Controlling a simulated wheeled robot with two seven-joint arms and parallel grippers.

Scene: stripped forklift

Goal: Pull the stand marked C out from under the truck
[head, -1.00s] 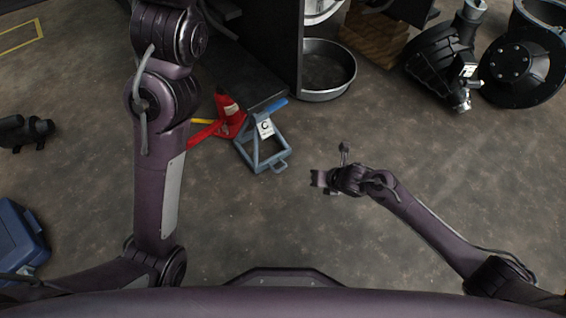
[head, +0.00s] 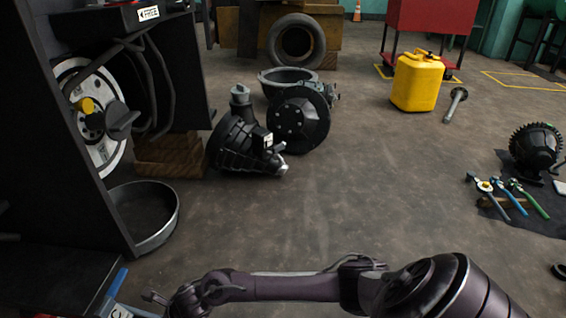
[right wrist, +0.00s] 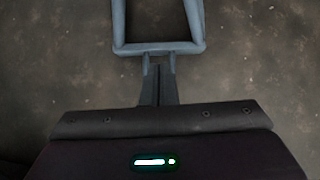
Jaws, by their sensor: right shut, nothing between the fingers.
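The stand marked C (head: 117,284) shows only in part at the lower left of the head view. Its blue top and a bit of the white label are visible; the rest is cut off by the frame edge. In the right wrist view its blue-grey base frame (right wrist: 160,48) fills the top, with two short prongs of a loop pointing toward my gripper. My right gripper (right wrist: 158,80) is shut and empty, its fingers in line with this loop. I cannot tell whether the tips touch it or enter it. My left gripper is out of view.
A dark truck panel (head: 60,120) stands at the left with a round metal pan (head: 165,222) beside it. Black machine parts (head: 245,145) and wooden blocks (head: 165,155) lie farther back. A yellow can (head: 417,82) and tools (head: 510,197) are at the right. The middle floor is clear.

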